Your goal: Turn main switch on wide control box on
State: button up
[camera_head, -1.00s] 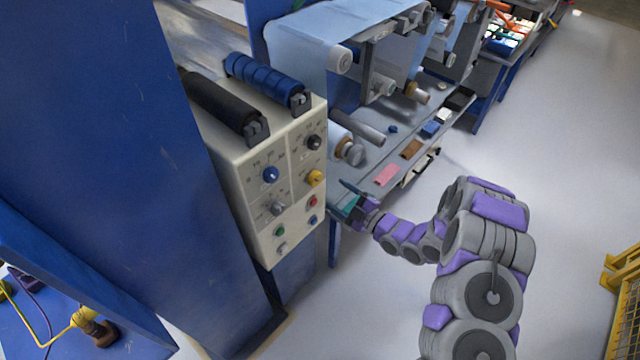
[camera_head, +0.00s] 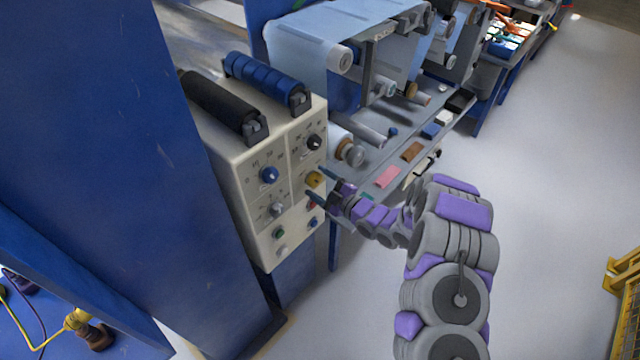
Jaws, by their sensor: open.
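The wide control box (camera_head: 245,187) is a cream box on the side of a blue frame. Its front panel carries a blue knob (camera_head: 269,175), a black knob (camera_head: 314,142), a yellow knob (camera_head: 313,179) and a grey knob (camera_head: 277,209). Low on the panel are small green (camera_head: 278,233) and blue (camera_head: 313,222) buttons; a red one is mostly hidden by a finger. Which control is the main switch cannot be read. My gripper (camera_head: 316,184) is open and empty, its fingers at the right part of the panel around the yellow knob's height. Contact cannot be told.
A black roller (camera_head: 222,104) and a blue roller (camera_head: 265,82) sit on top of the box. A grey shelf (camera_head: 385,160) with film rollers stands behind my gripper. A blue column (camera_head: 110,150) fills the left. Open floor (camera_head: 560,170) lies to the right.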

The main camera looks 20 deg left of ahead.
jog(key=c, duration=1.1)
jog(key=shift+o, duration=0.2)
jog(key=shift+p, duration=0.3)
jog(key=m+p, duration=0.3)
jog(key=m, duration=0.1)
jog(key=shift+s, duration=0.1)
jog(key=m+p, duration=0.3)
jog(key=shift+r+m, duration=0.1)
jog(key=shift+m, duration=0.2)
jog(key=m+p, duration=0.3)
jog(key=m, duration=0.3)
jog(key=shift+d+m, duration=0.1)
jog(key=shift+m, duration=0.2)
jog(key=o, duration=1.1)
jog(key=shift+w, duration=0.2)
jog(key=shift+c, duration=0.2)
